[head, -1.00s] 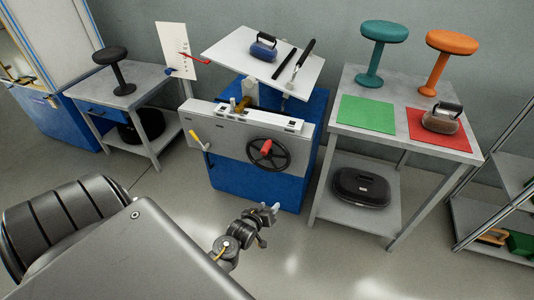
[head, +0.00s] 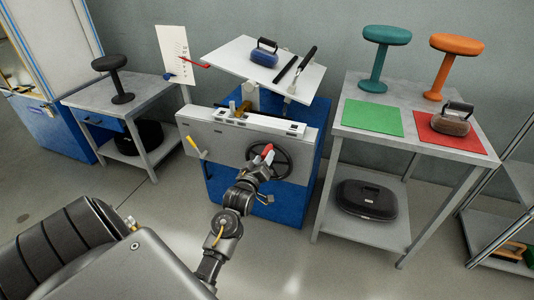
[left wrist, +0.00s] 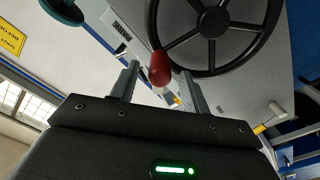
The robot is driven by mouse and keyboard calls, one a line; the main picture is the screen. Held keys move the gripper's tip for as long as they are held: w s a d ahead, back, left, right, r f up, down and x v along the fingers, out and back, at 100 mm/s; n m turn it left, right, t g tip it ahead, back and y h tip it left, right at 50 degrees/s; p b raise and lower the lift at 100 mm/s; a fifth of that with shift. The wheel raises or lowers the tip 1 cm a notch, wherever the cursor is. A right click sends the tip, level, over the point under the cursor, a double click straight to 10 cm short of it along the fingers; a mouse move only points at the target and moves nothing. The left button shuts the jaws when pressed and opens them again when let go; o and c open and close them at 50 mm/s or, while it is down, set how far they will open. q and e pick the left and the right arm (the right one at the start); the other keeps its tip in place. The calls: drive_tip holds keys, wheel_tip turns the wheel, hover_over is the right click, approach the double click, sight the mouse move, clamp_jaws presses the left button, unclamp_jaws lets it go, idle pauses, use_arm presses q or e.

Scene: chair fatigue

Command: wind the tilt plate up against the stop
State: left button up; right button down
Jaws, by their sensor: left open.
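A black handwheel (head: 283,163) with a red knob (head: 268,150) is on the machine's grey front; the wheel also shows in the left wrist view (left wrist: 213,25). My left gripper (head: 264,158) is at the wheel, partly covering it. In the left wrist view its open fingers lie on either side of the red knob (left wrist: 160,68); contact cannot be told. The stop is not clearly identifiable. My right gripper is not in view.
A yellow-handled lever (head: 193,141) is left of the wheel. A white scale card (head: 172,45) with a red pointer (head: 193,62) stands behind it. A table with stools and green and red mats (head: 372,117) is at right; a smaller table (head: 140,90) is at left.

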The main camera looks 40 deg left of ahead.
sight(267, 152)
use_arm(q)
drive_tip(key=shift+x, duration=2.15)
clamp_jaws()
